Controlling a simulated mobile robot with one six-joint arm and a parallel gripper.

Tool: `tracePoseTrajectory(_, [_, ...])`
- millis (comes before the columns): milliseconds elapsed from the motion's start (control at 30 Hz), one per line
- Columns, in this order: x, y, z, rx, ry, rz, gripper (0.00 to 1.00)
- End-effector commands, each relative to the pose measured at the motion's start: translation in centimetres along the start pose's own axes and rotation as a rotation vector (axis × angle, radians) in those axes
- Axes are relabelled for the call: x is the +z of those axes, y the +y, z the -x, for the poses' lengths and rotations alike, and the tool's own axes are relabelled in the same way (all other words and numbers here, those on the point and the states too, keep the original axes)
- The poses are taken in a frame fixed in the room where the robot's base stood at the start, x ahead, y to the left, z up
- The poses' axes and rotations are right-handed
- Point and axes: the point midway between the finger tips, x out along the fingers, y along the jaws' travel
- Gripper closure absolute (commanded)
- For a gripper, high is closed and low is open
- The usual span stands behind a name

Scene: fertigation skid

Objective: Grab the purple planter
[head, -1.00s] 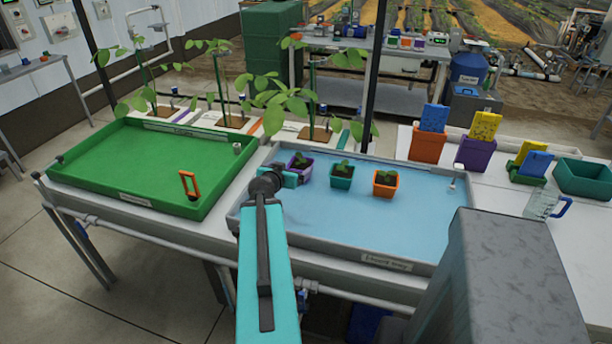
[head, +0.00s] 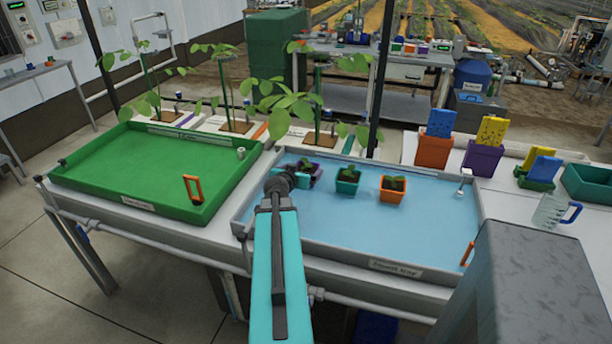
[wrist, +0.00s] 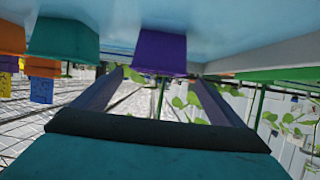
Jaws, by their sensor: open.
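The purple planter (head: 316,171) stands at the back left of the blue tray (head: 400,225), a small seedling in it. In the head view my arm's end partly hides it. In the wrist view, which is upside down, the purple planter (wrist: 160,50) is centred beyond the fingers. My gripper (wrist: 157,80) is open, its two dark fingers spread to either side of the planter's line. Nothing is held. In the head view my gripper (head: 298,174) is close to the planter; whether they touch cannot be told.
A teal planter (head: 347,181) and an orange planter (head: 392,189) stand to the right in the same tray. A green tray (head: 150,165) is at left, with an orange handle (head: 193,189). Tall potted plants stand behind. The tray's front is clear.

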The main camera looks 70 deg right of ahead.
Motion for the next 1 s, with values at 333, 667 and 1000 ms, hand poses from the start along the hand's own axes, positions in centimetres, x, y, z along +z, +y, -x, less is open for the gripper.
tracePoseTrajectory(333, [0.0,-0.2,0.0,-0.003,0.000,0.001,0.08])
tracePoseTrajectory(667, [0.0,0.1,-1.7,0.001,-0.001,0.001,0.08])
tracePoseTrajectory(1000, [0.2,0.2,-4.4,0.000,0.000,0.001,0.08])
